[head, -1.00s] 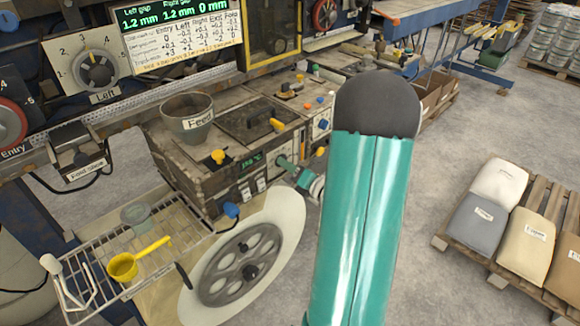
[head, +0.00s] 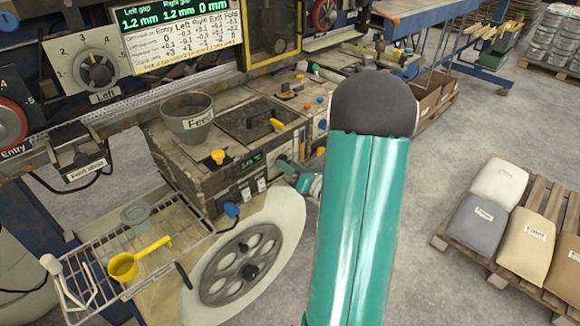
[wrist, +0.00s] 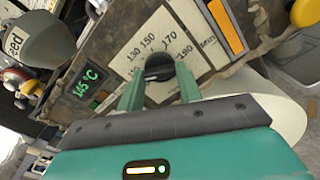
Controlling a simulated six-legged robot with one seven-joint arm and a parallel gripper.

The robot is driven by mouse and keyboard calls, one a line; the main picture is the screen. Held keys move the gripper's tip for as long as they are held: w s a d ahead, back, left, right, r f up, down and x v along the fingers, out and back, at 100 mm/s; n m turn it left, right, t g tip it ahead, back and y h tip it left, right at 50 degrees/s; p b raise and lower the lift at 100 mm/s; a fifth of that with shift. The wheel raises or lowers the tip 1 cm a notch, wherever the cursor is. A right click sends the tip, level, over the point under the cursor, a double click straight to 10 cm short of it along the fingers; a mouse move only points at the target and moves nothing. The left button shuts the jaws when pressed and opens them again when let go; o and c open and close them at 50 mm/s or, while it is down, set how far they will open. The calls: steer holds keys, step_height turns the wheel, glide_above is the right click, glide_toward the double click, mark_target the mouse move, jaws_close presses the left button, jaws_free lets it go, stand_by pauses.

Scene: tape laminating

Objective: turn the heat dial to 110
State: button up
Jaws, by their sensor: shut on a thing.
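The heat dial's dark round knob (wrist: 159,66) sits on a pale scale plate (wrist: 150,40) in the wrist view. A small green display (wrist: 87,86) beside the plate reads about 145 °C. In the head view my gripper (head: 290,167) is at the front of the heater box (head: 205,180), and the knob is hidden there.
A grey feed pot (head: 188,118) stands on the box, with a yellow-knobbed part (head: 218,157) near it. Below are a large pale reel (head: 243,268) and a wire rack (head: 90,285) with a yellow ladle (head: 124,266). Open floor lies to the right, before a pallet of sacks (head: 500,230).

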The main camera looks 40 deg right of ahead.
steer(key=o, duration=1)
steer(key=s, duration=1.4)
steer(key=shift+d, duration=0.15)
steer(key=shift+w, duration=0.1)
steer(key=w+a+r+n+g+y, duration=0.1)
steer(key=a+r+n+g+y, duration=0.2)
steer(key=a+n, duration=0.5)
steer(key=w+a+r+n+g+y, duration=0.1)
steer(key=a+n+g+y, duration=0.2)
steer(key=a+n+g, duration=0.5)
steer(key=a+r+n+g+y, duration=0.1)
steer(key=a+r+n+y, duration=0.15)
steer(key=a+n, duration=0.55)
steer(key=s+a+r+n+h, duration=0.4)
steer(key=a+r+n+h, duration=0.3)
steer(key=n, duration=1)
steer(key=shift+s+a+r+n+h, duration=0.15)
steer(key=shift+a+n+h, duration=0.15)
steer(key=shift+h, duration=0.75)
